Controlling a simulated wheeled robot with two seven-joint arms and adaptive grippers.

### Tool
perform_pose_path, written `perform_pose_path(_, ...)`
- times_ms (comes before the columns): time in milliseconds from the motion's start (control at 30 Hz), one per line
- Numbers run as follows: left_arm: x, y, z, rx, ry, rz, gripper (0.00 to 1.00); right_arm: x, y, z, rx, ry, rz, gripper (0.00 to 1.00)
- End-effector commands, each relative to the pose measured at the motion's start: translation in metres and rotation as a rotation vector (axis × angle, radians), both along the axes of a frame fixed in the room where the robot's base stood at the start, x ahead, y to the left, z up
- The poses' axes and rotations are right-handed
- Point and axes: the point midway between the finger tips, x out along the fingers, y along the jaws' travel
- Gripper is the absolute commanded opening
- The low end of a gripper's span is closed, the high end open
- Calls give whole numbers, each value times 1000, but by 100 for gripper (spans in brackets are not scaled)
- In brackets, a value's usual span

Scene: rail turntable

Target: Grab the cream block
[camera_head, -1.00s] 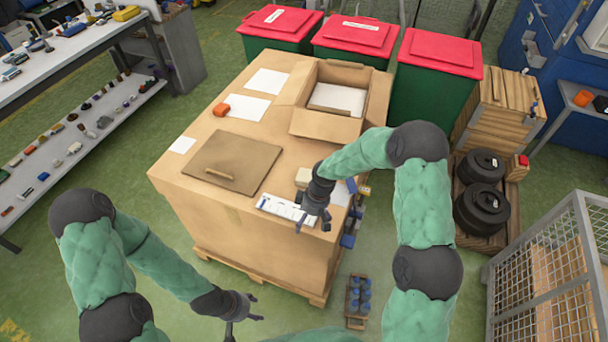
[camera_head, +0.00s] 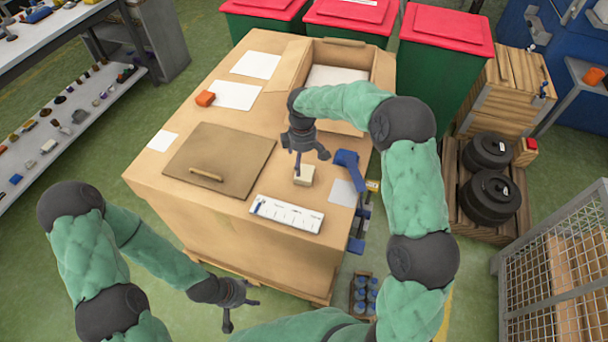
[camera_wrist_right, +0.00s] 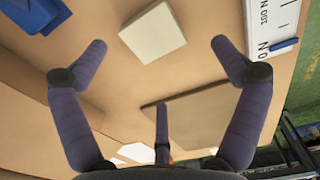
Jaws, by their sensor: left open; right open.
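The cream block (camera_head: 304,175) sits on the cardboard-coloured box top, near its front right part. In the right wrist view the cream block (camera_wrist_right: 153,32) lies ahead of the spread fingers, apart from them. My right gripper (camera_head: 310,160) is open and empty, pointing down just above and behind the block. Its fingers show wide apart in the right wrist view (camera_wrist_right: 153,62). My left gripper (camera_head: 240,310) is open and empty, low in front of the big box, away from the block.
A white labelled strip (camera_head: 286,213) lies in front of the block. A blue object (camera_head: 347,160) stands close to its right. A brown board with a handle (camera_head: 220,165) lies left, an orange block (camera_head: 205,98) further back. An open carton (camera_head: 345,52) stands behind my right gripper.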

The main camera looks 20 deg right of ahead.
Motion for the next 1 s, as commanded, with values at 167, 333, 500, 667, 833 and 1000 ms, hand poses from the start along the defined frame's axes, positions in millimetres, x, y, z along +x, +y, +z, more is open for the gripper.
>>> perform_pose_path(167, 1, 0, -6, 0, -1, 0, 54, -1, -1, -27, -1, 3, -1, 96)
perform_pose_path(333, 0, 0, -7, 0, -1, 0, 54, 0, -2, -36, 0, 2, -2, 96)
perform_pose_path(500, 1, 0, -14, 0, -1, 0, 54, 2, -6, -56, 1, 3, -2, 96)
perform_pose_path(667, 1, 0, -18, 0, -1, 0, 54, 3, -8, -77, 0, 2, -1, 96)
perform_pose_path(833, 1, 0, -18, 0, -1, 0, 54, 4, -8, -82, 0, 1, -2, 96)
perform_pose_path(1000, 1, 0, -18, 0, -1, 0, 54, 3, -8, -81, 1, 0, -2, 82)
